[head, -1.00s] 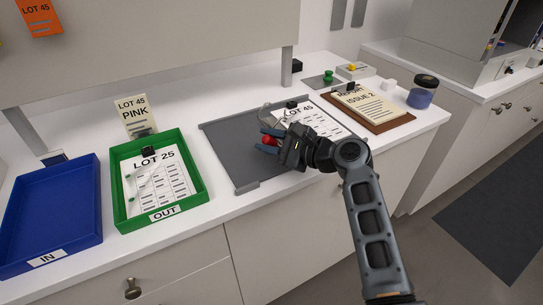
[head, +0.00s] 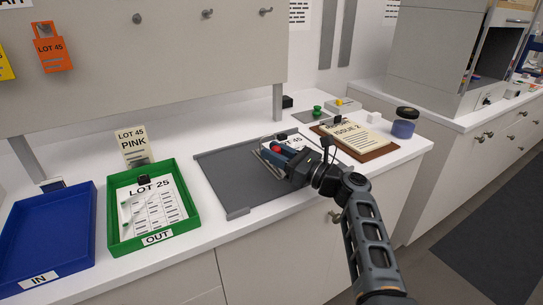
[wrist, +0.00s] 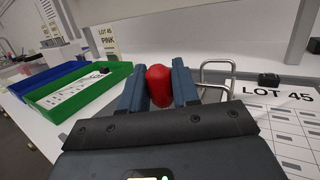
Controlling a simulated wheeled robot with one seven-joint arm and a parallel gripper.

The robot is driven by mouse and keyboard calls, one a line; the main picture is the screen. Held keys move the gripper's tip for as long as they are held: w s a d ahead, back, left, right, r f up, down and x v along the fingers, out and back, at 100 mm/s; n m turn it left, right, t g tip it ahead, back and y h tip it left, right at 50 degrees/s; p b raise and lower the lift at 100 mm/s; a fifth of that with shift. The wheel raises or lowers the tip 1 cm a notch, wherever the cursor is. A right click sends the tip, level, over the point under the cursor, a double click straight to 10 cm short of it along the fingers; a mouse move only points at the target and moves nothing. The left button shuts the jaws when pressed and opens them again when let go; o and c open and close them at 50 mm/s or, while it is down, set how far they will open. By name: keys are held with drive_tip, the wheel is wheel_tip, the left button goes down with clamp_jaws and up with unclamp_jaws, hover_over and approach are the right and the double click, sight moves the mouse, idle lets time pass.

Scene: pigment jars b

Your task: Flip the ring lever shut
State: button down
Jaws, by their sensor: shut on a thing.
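The lever's red knob (wrist: 160,85) sits between the two blue fingers of my gripper (wrist: 158,88) in the wrist view. My gripper (head: 273,153) is shut on it, over the grey board (head: 235,185) in the head view, where the red knob (head: 277,149) also shows. A bent metal ring (wrist: 218,72) stands just right of the fingers in the wrist view. My gripper hides the lever's lower part, and I cannot tell whether the ring is closed.
A green OUT tray (head: 193,222) holding the LOT 25 sheet and a blue IN tray (head: 42,277) stand to the left. A brown clipboard (head: 383,154) and a blue-filled jar (head: 403,128) are to the right. The board's front left is clear.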

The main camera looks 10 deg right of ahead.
drive_tip(key=shift+d+m, duration=0.3)
drive_tip(key=shift+m, duration=0.1)
drive_tip(key=c, duration=1.2)
unclamp_jaws()
drive_tip(key=v, duration=0.7)
drive_tip(key=shift+s+d+f+b, duration=0.2)
drive_tip(key=shift+s+d+b, duration=0.05)
drive_tip(key=shift+b, duration=0.1)
